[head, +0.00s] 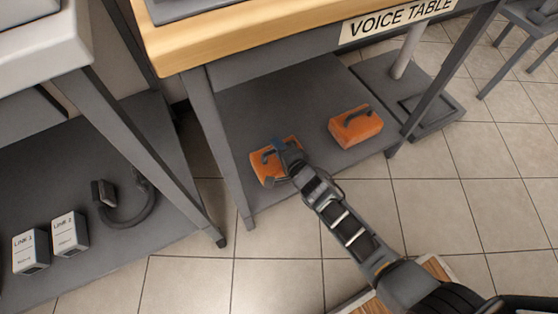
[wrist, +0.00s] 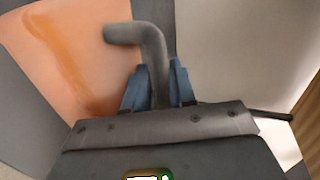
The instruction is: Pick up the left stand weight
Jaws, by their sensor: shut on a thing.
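The left stand weight (head: 264,171) is an orange block with a dark handle on the lower shelf under the voice table. My gripper (head: 284,148) is at its handle, at the block's right side. In the wrist view the gripper (wrist: 158,88) is shut on the dark bent handle (wrist: 150,42), with blue fingers on both sides of it. The orange body (wrist: 60,55) fills the upper left there. The right stand weight (head: 356,126), also orange with a dark handle, sits apart to the right. I cannot tell whether the left weight touches the shelf.
The grey lower shelf (head: 270,100) lies beneath the tabletop (head: 230,35), with table legs at its front corners. A second shelf (head: 100,215) at left holds headphones (head: 128,205) and two boxes, LINE 1 (head: 31,252) and LINE 2 (head: 69,234). Tiled floor (head: 430,205) is open at right.

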